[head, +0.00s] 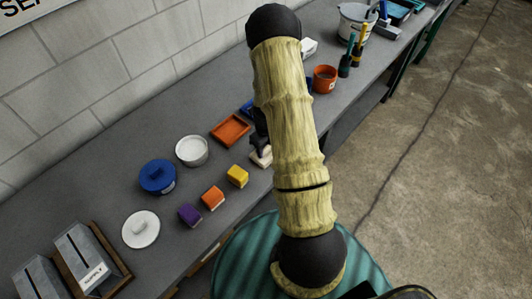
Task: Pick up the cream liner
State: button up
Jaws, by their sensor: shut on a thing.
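The cream liner (262,158) is a small pale block at the upper right end of a row of coloured blocks on the grey bench. My arm covers its right side. My gripper (261,147) is dark and mostly hidden behind my arm. It points down and is shut on the cream liner. I cannot tell whether the liner touches the bench or is slightly raised.
Yellow (237,176), orange (213,197) and purple (190,215) blocks stand beside the liner. An orange tray (230,130), white pot (191,151), blue lidded pot (157,176) and white lid (141,229) are near. An orange cup (325,79) stands farther right.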

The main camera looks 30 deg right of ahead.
notch_tip(320, 180, up, 10)
jog(key=b, duration=0.2)
jog(key=shift+b, duration=0.3)
dwell(0.3)
dwell(0.5)
